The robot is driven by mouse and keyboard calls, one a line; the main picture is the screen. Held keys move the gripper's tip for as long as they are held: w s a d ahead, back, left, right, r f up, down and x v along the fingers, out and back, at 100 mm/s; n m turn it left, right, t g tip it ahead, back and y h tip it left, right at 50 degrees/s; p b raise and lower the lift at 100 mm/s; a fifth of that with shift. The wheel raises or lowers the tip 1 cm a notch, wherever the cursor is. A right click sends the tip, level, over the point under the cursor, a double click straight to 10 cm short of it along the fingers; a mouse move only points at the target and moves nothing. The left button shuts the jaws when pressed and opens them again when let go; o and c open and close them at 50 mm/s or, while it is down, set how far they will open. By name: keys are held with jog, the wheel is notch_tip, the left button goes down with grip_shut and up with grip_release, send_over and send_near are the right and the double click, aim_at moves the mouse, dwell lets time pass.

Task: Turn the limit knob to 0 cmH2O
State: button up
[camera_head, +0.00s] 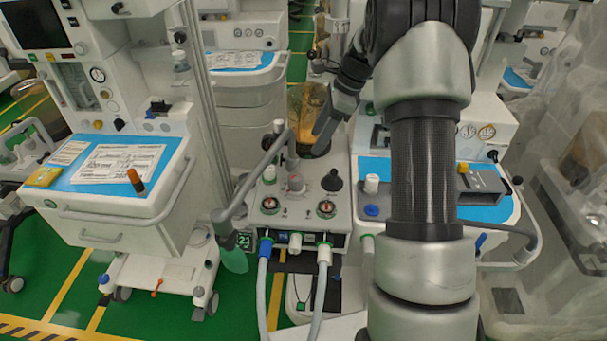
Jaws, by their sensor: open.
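A grey breathing-circuit block (345,218) stands in the middle, with several knobs and ports on top. I cannot tell which is the limit knob, and no scale is readable. My gripper (321,135) is open and hangs from the upper right, pointing down and left. In the picture it is above both knobs and appears apart from them. My fingertips are small and dark here.
A grey jointed tube (245,190) crosses the block's left side. An amber canister (309,105) stands behind. A blue-topped cart (118,160) is at left, and a grey box (480,185) at right.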

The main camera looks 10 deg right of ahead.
aim_at(296, 176)
jog(key=x, duration=1.6)
jog(key=shift+a+f+b, duration=0.2)
jog(key=shift+f+b, duration=0.15)
jog(key=shift+f, duration=0.05)
jog(key=shift+s, duration=0.1)
